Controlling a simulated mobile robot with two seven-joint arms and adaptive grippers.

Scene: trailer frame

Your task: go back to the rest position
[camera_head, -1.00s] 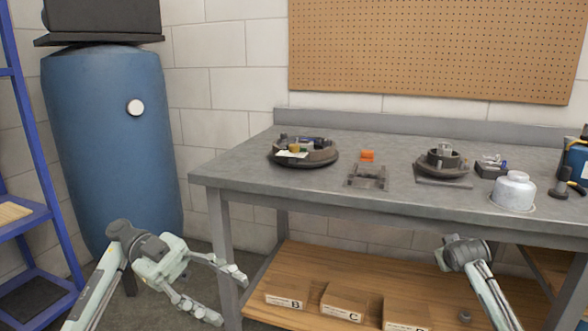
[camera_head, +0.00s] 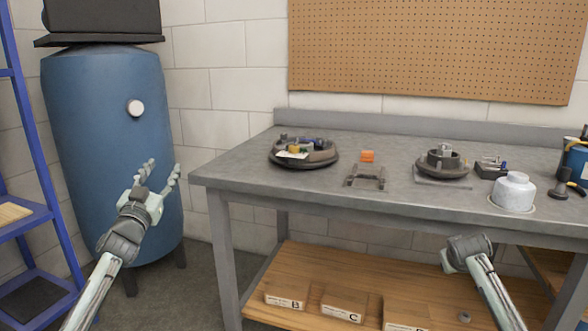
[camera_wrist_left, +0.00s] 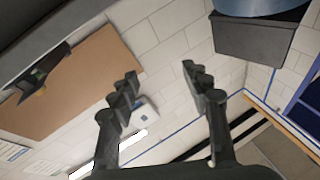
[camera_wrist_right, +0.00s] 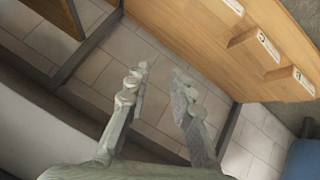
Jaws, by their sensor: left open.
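My left gripper (camera_head: 160,178) is raised in front of the blue tank (camera_head: 95,110), left of the workbench, with its fingers pointing up. In the left wrist view its two fingers (camera_wrist_left: 165,95) stand well apart with nothing between them. My right arm (camera_head: 475,265) shows in front of the bench's lower shelf in the head view, where its fingers cannot be made out. In the right wrist view the right gripper (camera_wrist_right: 157,85) has its fingers apart and empty.
Boxes labelled B (camera_head: 287,299) and C (camera_head: 344,305) sit on the wooden shelf below. A blue rack (camera_head: 35,130) stands at the left.

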